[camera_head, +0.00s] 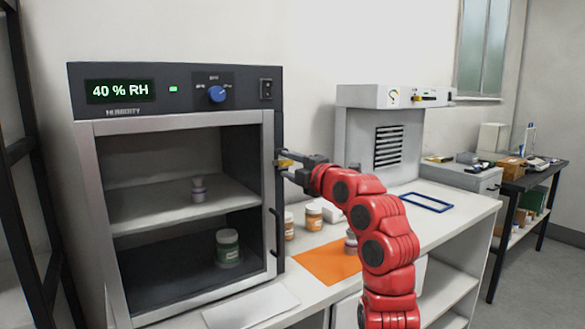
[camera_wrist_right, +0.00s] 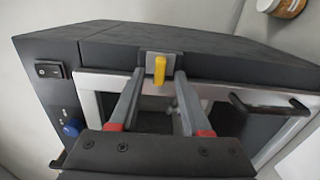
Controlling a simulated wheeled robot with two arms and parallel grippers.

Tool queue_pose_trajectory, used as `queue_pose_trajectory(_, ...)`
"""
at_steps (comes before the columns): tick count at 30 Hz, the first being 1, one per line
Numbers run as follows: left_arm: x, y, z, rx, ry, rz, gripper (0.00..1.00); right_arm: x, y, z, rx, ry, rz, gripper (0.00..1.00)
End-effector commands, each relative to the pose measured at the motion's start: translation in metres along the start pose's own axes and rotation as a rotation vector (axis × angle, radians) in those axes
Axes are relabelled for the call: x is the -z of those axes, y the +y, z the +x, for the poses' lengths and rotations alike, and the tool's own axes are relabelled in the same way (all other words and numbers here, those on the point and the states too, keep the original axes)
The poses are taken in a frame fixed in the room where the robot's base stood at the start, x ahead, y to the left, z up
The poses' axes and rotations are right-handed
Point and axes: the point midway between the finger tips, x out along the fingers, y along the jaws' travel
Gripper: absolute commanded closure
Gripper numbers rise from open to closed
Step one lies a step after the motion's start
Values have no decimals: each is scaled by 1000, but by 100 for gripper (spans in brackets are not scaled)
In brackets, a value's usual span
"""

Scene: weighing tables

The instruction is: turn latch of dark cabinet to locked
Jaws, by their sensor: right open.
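The dark cabinet (camera_head: 177,72) stands at the left of the head view, with a green "40 % RH" display and a glass door in a silver frame. The door looks closed. Its yellow latch (camera_head: 287,163) sits on the right edge of the door, and lies roughly level, across that edge. In the wrist view the latch (camera_wrist_right: 159,70) stands out from a grey plate. My right gripper (camera_head: 297,169) is at the latch. Its open fingers (camera_wrist_right: 158,88) lie on either side of the latch, with gaps visible. My left gripper is not in view.
A dark door handle (camera_head: 277,232) is below the latch. Jars (camera_head: 314,217) and an orange mat (camera_head: 326,263) are on the white counter right of the cabinet, near my right arm. A grey device (camera_head: 384,140) stands behind. A blue frame (camera_head: 426,202) lies farther right.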

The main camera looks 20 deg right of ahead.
Motion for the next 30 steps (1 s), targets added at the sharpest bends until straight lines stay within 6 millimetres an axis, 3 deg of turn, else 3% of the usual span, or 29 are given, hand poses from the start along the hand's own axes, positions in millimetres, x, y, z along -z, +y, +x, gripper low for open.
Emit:
queue_pose_trajectory(7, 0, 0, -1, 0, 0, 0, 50, -2, 0, -22, -3, -4, 0, 52)
queue_pose_trajectory(21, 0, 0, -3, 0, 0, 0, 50, -2, 0, -139, -3, -5, -1, 52)
queue_pose_trajectory(25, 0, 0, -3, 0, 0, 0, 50, -1, 0, -160, -1, -3, -1, 52)
queue_pose_trajectory(30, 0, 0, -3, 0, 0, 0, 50, 0, 0, -172, 0, 0, 1, 52)
